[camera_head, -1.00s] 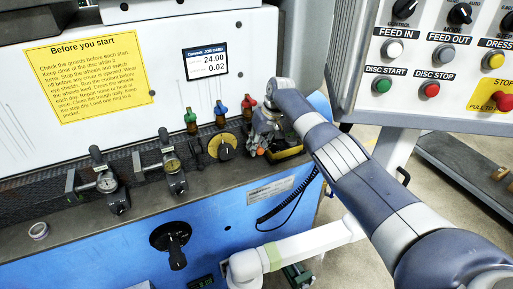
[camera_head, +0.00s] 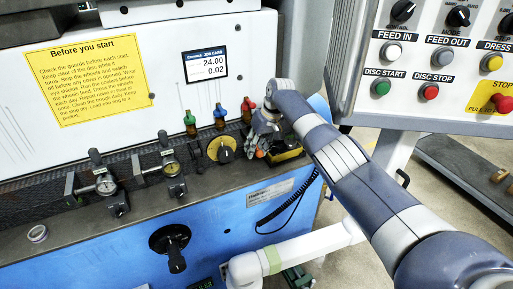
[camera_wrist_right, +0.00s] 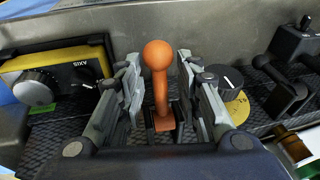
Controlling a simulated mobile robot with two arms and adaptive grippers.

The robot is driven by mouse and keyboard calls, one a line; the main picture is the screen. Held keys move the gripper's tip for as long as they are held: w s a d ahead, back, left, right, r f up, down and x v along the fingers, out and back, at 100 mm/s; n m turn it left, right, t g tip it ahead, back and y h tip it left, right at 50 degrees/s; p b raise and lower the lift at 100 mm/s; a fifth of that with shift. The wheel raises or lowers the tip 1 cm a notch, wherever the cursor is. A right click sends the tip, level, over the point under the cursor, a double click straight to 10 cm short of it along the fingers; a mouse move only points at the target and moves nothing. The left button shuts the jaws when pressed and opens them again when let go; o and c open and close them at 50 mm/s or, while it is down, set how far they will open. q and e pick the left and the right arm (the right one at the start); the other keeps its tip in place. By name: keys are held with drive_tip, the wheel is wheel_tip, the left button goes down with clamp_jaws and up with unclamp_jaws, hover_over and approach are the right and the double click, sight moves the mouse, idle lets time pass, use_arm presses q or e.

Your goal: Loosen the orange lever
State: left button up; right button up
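The orange lever (camera_wrist_right: 158,75) has a round ball top and stands upright in the right wrist view, rising from a dark slotted base. My right gripper (camera_wrist_right: 160,92) is open, with one finger on each side of the lever and a gap showing on both sides. In the head view my right gripper (camera_head: 264,140) is at the machine's ledge, small and partly hidden by my arm. Only a bit of orange shows there, and I cannot tell whether it is the lever. My left gripper is not in view.
A yellow-backed dial (camera_wrist_right: 232,78) sits close right of the gripper, and a yellow-black control box (camera_wrist_right: 60,78) close left. A button panel (camera_head: 435,65) hangs at the right.

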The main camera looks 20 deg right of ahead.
drive_tip(key=v, duration=0.7)
drive_tip(key=shift+r, duration=0.25)
drive_tip(key=shift+s, duration=0.1)
